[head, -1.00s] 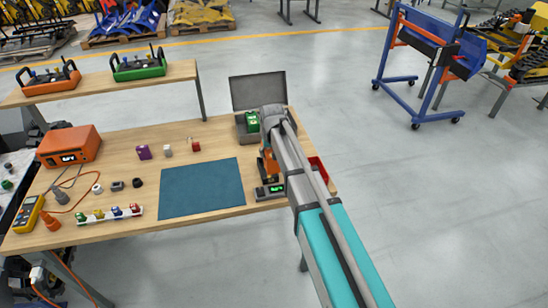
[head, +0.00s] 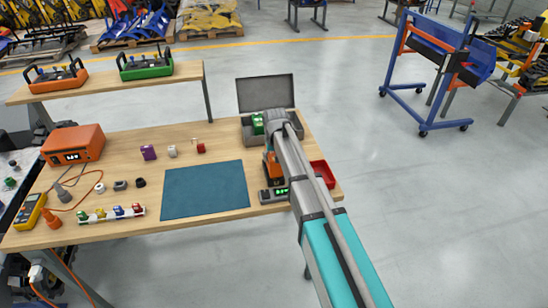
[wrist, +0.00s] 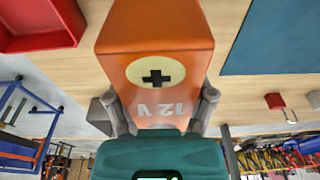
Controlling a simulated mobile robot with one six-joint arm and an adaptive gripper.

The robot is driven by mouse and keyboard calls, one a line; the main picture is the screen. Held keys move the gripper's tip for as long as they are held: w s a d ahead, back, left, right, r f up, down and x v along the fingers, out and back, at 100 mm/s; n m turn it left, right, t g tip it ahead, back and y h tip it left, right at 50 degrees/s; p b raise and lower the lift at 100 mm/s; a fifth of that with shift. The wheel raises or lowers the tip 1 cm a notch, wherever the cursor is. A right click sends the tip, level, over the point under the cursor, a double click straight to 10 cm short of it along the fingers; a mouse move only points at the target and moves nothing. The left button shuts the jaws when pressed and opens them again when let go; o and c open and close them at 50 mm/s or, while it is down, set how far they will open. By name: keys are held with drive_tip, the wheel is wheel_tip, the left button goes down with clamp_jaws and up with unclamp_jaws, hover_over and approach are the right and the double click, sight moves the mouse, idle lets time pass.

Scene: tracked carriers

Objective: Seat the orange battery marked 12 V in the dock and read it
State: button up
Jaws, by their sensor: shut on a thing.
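The orange battery marked 12 V (wrist: 158,75) is between the fingers of my gripper (wrist: 160,112) in the wrist view. Its plus sign and upside-down lettering face the camera. My gripper is shut on it. In the head view the battery (head: 271,167) shows as an orange patch beside my arm, upright at the dock (head: 273,195). The dock is dark with a lit green display, at the table's right front. My arm hides part of both, so I cannot tell whether the battery is fully down in the dock.
A red tray (head: 322,174) lies right of the dock and a blue-green mat (head: 205,190) lies left. Behind is an open grey case (head: 265,95) with a green battery (head: 257,123). Small blocks and a multimeter (head: 30,211) occupy the left side.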

drive_tip(key=shift+w+a+f+b, duration=0.2)
drive_tip(key=shift+w+f+b, duration=0.15)
drive_tip(key=shift+f+b, duration=1.45)
drive_tip(key=shift+f, duration=0.1)
drive_tip(key=shift+f, duration=0.15)
drive_tip(key=o, duration=1.3)
drive_tip(key=shift+s, duration=0.1)
drive_tip(key=shift+c, duration=0.2)
drive_tip(key=r+p, duration=0.4)
drive_tip(key=s+r+p, duration=0.1)
drive_tip(key=r+p, duration=0.7)
drive_tip(key=shift+s+d+r, duration=0.1)
drive_tip(key=shift+s+d, duration=0.2)
drive_tip(key=shift+s, duration=0.05)
